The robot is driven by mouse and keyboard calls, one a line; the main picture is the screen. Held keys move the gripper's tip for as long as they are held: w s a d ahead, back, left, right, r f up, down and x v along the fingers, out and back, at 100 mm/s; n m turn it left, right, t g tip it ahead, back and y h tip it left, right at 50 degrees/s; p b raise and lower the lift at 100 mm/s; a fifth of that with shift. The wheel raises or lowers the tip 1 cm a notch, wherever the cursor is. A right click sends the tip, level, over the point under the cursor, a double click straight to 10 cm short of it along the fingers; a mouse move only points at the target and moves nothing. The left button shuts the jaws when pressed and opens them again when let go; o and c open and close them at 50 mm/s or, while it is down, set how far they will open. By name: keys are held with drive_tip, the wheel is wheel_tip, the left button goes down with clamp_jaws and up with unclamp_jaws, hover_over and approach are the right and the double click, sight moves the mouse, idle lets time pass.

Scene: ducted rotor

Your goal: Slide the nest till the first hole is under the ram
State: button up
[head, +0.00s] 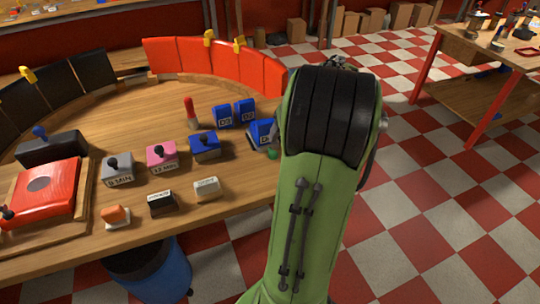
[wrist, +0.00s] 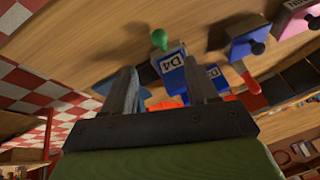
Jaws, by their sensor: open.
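I cannot make out a nest, a ram or a row of holes for certain in either view. My gripper (wrist: 159,66) is open, with its two fingers apart and nothing held. A blue block marked D4 (wrist: 173,68) with a green knob (wrist: 159,38) shows between and beyond the fingertips. I cannot tell whether a finger touches it. In the head view my green arm hides the gripper and partly covers a blue block (head: 260,130) at the table's right edge, with a green knob (head: 272,153) by it.
Blue blocks D3 (head: 223,116) and D2 (head: 245,111) stand behind, near a red upright peg (head: 190,111). Knobbed blocks in grey (head: 117,168), pink (head: 162,154) and blue (head: 205,146) line the wooden table (head: 150,225). A red pad (head: 45,190) lies left. Red and black panels (head: 215,62) curve behind.

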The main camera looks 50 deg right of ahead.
sight(275, 153)
drive_tip(key=b+x, duration=0.3)
drive_tip(key=x, duration=0.9)
drive_tip(key=shift+s+d, duration=0.1)
clamp_jaws()
